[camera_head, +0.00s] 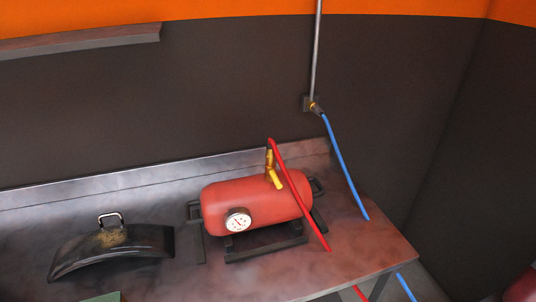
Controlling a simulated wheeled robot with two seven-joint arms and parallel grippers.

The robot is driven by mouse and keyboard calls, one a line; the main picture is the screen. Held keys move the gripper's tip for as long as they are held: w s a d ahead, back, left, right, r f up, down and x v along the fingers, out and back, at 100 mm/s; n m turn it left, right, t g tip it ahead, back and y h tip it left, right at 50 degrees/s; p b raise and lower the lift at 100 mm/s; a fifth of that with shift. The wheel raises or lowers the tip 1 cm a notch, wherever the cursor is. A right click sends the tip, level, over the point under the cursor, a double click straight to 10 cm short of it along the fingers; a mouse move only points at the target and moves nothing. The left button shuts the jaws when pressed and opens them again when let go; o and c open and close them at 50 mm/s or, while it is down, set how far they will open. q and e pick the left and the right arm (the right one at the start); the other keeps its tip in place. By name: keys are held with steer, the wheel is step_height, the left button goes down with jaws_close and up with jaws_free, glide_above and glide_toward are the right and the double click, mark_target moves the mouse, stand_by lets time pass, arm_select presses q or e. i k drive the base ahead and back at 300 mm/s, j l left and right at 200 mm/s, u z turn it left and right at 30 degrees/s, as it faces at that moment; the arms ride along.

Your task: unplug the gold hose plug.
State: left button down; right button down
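A gold fitting (270,160) stands upright on top of a red air tank (265,205), with a yellow piece angling down beside it. A red hose (300,205) joins at the fitting's top and runs down in front of the tank to the table. A second, small gold-coloured fitting (314,107) sits at a dark wall outlet below a grey pipe, with a blue hose (343,166) attached. I cannot tell from the picture which is the named plug; both look connected. Neither gripper is in view.
The tank with its white gauge (238,222) rests on a dark metal table (352,255) against the wall. A curved black fender-like part with a handle (112,250) lies at left. A ledge (80,43) juts from the wall, upper left. Hoses continue below the table's right edge.

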mark_target(270, 156)
steer(key=u, duration=2.25)
steer(key=k+l, duration=1.2)
